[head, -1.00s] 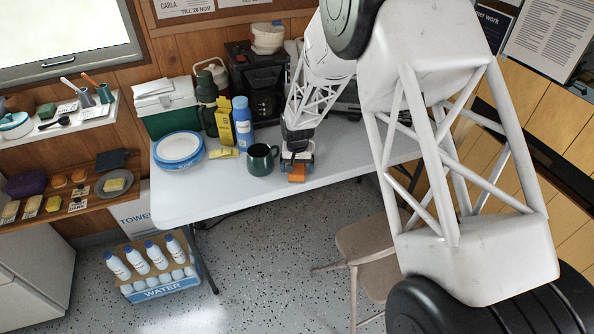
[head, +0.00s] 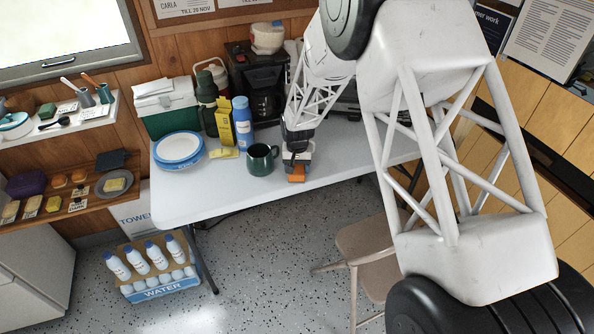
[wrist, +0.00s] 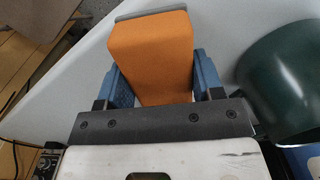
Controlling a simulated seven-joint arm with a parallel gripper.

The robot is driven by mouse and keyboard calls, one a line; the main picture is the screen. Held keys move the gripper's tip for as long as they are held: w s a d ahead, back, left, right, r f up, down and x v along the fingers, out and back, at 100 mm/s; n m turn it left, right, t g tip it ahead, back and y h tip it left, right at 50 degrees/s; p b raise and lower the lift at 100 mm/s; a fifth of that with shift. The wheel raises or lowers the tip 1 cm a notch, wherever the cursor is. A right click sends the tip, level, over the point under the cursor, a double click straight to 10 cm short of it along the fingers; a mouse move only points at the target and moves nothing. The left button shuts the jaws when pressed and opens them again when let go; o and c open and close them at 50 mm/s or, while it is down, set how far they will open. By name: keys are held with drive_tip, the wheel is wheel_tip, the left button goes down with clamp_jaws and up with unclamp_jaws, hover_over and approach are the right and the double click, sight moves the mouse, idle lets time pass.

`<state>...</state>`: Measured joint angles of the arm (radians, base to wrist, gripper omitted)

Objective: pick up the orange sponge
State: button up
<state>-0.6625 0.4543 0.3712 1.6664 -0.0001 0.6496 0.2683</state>
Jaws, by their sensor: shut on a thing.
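The orange sponge (head: 297,178) is a block with a grey layer on its far edge in the wrist view (wrist: 152,55). My gripper (head: 297,168) is at the front part of the white table, to the right of the dark green mug (head: 261,159). In the wrist view its two blue fingers (wrist: 160,82) are on either side of the sponge and shut on it. The sponge is over the table top near the front edge. I cannot tell whether it touches the table.
The mug stands close beside my gripper and shows in the wrist view (wrist: 285,80). A blue bottle (head: 242,125), a yellow carton (head: 224,125) and plates (head: 180,147) stand further left. A chair (head: 370,250) is below the table edge.

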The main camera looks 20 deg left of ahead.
sight(298, 168)
drive_tip(key=shift+r, duration=0.2)
drive_tip(key=shift+r, duration=0.5)
drive_tip(key=shift+s+d+r, duration=0.15)
drive_tip(key=shift+s+r, duration=0.05)
drive_tip(key=shift+r, duration=0.4)
drive_tip(key=shift+s+d+r, duration=0.15)
drive_tip(key=shift+r, duration=0.4)
drive_tip(key=s+d+r, duration=0.1)
drive_tip(key=s+d, duration=0.8)
drive_tip(key=s, duration=0.3)
drive_tip(key=shift+r, duration=0.15)
